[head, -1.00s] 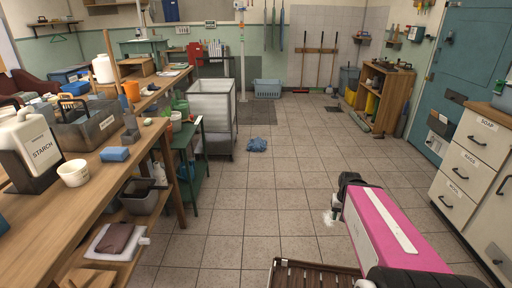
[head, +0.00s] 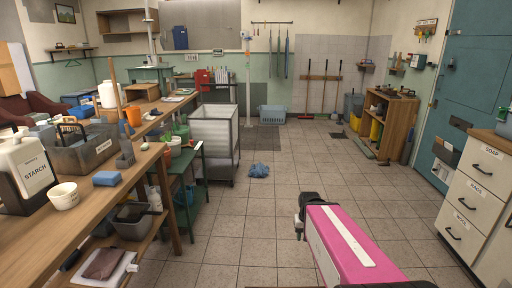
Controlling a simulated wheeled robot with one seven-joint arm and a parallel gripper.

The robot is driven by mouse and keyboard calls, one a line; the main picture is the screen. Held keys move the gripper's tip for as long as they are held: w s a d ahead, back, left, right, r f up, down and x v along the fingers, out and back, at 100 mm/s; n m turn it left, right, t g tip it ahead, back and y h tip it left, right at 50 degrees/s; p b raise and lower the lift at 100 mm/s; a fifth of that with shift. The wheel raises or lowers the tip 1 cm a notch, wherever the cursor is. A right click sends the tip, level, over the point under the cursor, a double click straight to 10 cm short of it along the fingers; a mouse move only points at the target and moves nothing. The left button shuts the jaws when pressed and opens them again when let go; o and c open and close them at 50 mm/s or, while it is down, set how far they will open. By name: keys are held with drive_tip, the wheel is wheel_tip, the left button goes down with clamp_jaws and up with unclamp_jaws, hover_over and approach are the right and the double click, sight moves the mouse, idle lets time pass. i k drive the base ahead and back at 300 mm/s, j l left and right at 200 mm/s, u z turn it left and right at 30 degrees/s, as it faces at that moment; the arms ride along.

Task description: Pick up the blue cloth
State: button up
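A crumpled blue cloth (head: 259,170) lies on the tiled floor in the middle of the head view, just right of a grey wheeled bin. My arm, with a pink link, reaches in from the lower right, well short of the cloth. The dark end of my arm (head: 306,208) points forward; my gripper's fingers cannot be made out there. Nothing covers the cloth.
A long wooden workbench (head: 140,163) with a starch jug and tubs runs along the left. The grey wheeled bin (head: 213,130) and a green trolley (head: 183,190) stand beside it. White drawers (head: 470,195) are at right. The floor (head: 250,222) between is open.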

sight(260, 171)
drive_tip(key=i, duration=3.45)
drive_tip(key=i+u, duration=0.25)
drive_tip(key=i, duration=0.2)
drive_tip(key=i+l+u, duration=0.25)
drive_tip(key=i, duration=0.15)
